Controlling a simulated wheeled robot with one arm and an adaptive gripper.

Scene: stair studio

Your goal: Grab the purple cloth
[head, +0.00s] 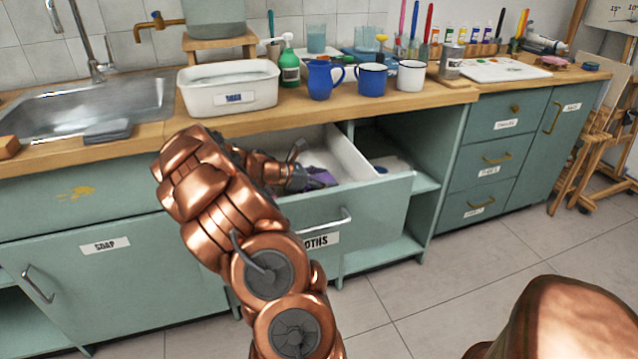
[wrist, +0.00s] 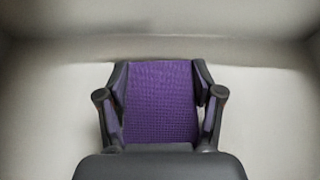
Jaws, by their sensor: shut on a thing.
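The purple cloth (wrist: 160,100) shows in the wrist view between the two fingers of my gripper (wrist: 160,108). Its woven texture fills the gap, and purple also shows along the inner sides of the fingers. My gripper is shut on it. In the head view my gripper (head: 300,178) reaches down into the open white-lined drawer (head: 362,172), and a bit of the purple cloth (head: 322,176) shows at its tip. My arm hides part of the drawer. I cannot tell whether the cloth touches the drawer floor.
The open drawer's front (head: 375,207) has a handle and a partly hidden label. The counter above holds a white tub (head: 228,88), a blue jug (head: 320,80) and two mugs. An open shelf (head: 425,180) is right of the drawer. The tiled floor in front is clear.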

